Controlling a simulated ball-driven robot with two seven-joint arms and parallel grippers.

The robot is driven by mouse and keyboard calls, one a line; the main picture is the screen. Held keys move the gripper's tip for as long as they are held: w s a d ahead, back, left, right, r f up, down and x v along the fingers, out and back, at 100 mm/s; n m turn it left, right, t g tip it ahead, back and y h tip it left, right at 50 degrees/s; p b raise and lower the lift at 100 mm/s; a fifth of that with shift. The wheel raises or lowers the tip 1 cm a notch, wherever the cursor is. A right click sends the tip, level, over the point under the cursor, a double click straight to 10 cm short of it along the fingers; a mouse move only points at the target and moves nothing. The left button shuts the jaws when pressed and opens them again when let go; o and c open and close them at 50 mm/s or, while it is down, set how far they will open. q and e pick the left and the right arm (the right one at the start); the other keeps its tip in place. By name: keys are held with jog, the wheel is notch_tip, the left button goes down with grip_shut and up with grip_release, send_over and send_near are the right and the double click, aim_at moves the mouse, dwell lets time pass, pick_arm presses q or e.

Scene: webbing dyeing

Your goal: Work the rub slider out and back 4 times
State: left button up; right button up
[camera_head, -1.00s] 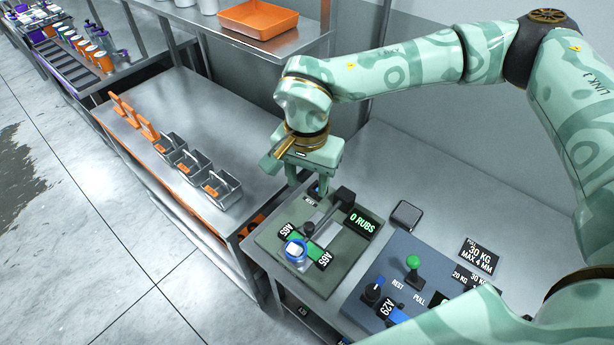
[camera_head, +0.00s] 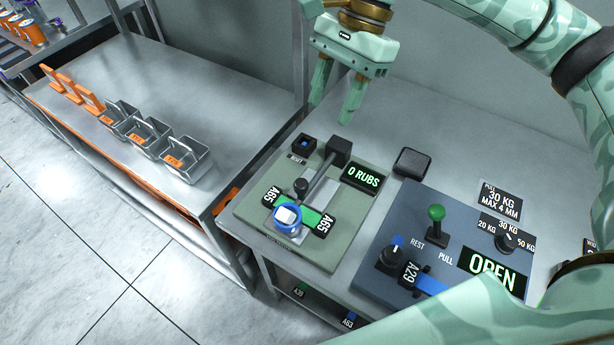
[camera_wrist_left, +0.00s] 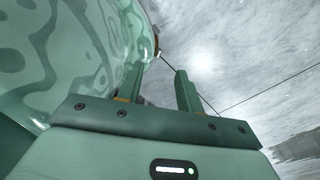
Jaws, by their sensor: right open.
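The rub tester (camera_head: 250,215) is a grey-green plate on the bench with a display reading "0 RUBS" (camera_head: 363,178). Its slider shows as a grey rod (camera_head: 318,178) between a black block (camera_head: 339,149) and a dark knob (camera_head: 301,187). A blue ring with a white block (camera_head: 287,216) sits at the front, on a green strip (camera_head: 314,216) between two A65 labels. My right gripper (camera_head: 331,125) is open and empty, above and behind the tester, apart from the slider. My left gripper (camera_wrist_left: 158,70) is open and empty in the left wrist view, above the floor.
A blue pull tester (camera_head: 375,270) with a green knob (camera_head: 436,213) and an "OPEN" display stands to the right. A small dark pad (camera_head: 412,162) lies behind it. Metal baskets (camera_head: 185,160) stand on the left bench. The back of the bench is clear.

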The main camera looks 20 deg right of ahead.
jog(key=b, duration=0.1)
send_near(303, 181)
jog(key=b+x, duration=0.1)
jog(key=x, duration=0.7)
jog(key=shift+s+a+f, duration=0.15)
jog(key=shift+a+f, duration=0.1)
jog(key=shift+f, duration=0.05)
pick_arm(q)
jog(key=shift+s+d+f, duration=0.1)
jog(key=shift+s+f, duration=0.8)
jog(key=shift+f, duration=0.25)
pick_arm(e)
grip_shut()
jog(key=shift+d, duration=0.1)
